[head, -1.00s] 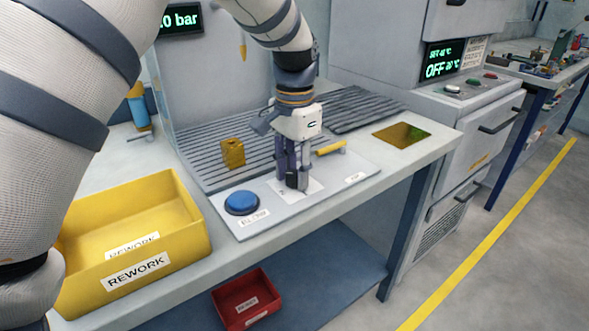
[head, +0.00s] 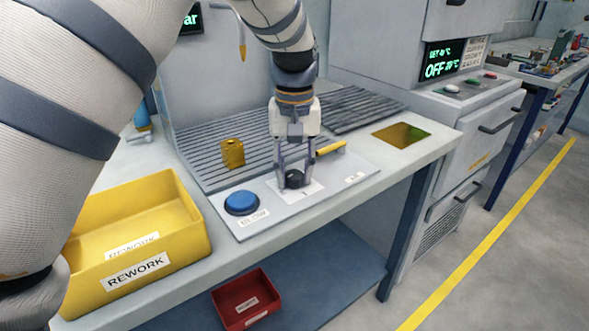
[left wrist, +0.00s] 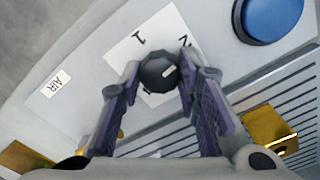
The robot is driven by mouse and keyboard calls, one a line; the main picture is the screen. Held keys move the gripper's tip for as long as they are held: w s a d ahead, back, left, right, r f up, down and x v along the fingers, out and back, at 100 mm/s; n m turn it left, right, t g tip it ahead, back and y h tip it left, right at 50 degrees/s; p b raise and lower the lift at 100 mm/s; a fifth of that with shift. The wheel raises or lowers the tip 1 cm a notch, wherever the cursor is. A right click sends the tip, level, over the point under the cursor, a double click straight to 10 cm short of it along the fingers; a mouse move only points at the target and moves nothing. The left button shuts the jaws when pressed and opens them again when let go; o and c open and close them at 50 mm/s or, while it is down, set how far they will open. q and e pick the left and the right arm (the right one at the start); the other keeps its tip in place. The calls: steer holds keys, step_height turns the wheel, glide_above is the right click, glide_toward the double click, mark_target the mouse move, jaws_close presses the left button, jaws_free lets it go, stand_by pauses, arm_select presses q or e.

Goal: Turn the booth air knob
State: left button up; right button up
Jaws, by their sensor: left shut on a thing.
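The black air knob (head: 294,179) sits on a white square plate on the grey panel at the front of the bench. In the left wrist view the round knob (left wrist: 160,72) has a pale pointer mark, and the digits 1 and 2 show on the plate. My left gripper (head: 293,181) points down from above, its two fingers on opposite sides of the knob and shut on it. In the left wrist view the fingertips (left wrist: 158,74) touch the knob's sides. My right gripper is not in view.
A blue button (head: 241,203) is left of the knob, and a yellow-handled lever (head: 330,147) is behind right. A golden block (head: 233,153) stands on the slatted grate (head: 205,165). A yellow REWORK bin (head: 190,240) is at left, a red bin (head: 246,300) below.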

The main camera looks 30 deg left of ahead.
mark_target(294, 174)
arm_select(q)
steer(key=shift+n, duration=0.6)
steer(key=o, duration=1.1)
steer(key=shift+o, duration=0.2)
step_height(294, 174, up, 12)
steer(key=shift+f, duration=0.1)
